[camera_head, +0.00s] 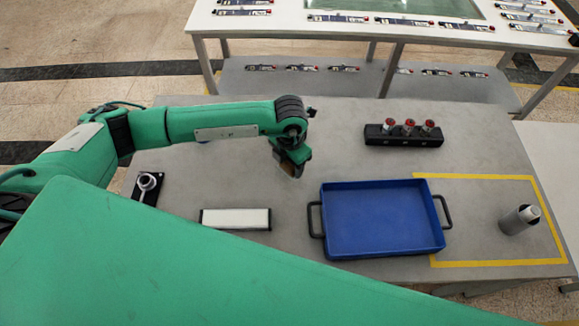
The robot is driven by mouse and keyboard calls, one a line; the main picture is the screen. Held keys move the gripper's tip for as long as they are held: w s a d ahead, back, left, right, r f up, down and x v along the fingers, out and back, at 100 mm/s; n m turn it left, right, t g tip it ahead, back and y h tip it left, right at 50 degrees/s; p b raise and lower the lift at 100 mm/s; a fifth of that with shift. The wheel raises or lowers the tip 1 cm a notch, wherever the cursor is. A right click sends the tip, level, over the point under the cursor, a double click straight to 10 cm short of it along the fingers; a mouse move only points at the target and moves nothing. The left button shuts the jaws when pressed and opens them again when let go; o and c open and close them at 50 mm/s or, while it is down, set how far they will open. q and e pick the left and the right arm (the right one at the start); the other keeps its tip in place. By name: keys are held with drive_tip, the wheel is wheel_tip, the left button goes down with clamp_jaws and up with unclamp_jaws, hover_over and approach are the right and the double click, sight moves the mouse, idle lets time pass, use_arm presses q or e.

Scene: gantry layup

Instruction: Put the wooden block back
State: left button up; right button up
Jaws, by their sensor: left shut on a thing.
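My left arm comes in from the left over the grey table (330,110). Its gripper (291,167) points down above the middle of the table, left of the blue tray. It is shut on a small tan-brown thing, which looks like the wooden block (293,171); the fingers hide most of it. I cannot tell how far it is above the table. My right gripper is not in view.
A blue tray (327,190) with black handles stands empty at the right middle. A white bar (236,218), a black stand (146,188), a black rack (404,140) with red-topped pieces, and a grey cylinder (519,219) beside yellow tape stand around it.

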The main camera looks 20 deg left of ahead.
sight(290, 170)
use_arm(q)
wheel_tip(290, 170, down, 3)
drive_tip(key=shift+f+p, duration=0.15)
drive_tip(key=shift+p, duration=0.2)
drive_tip(key=shift+f, duration=0.1)
drive_tip(key=shift+f+b, duration=0.15)
drive_tip(key=shift+b, duration=0.15)
drive_tip(key=o, duration=1)
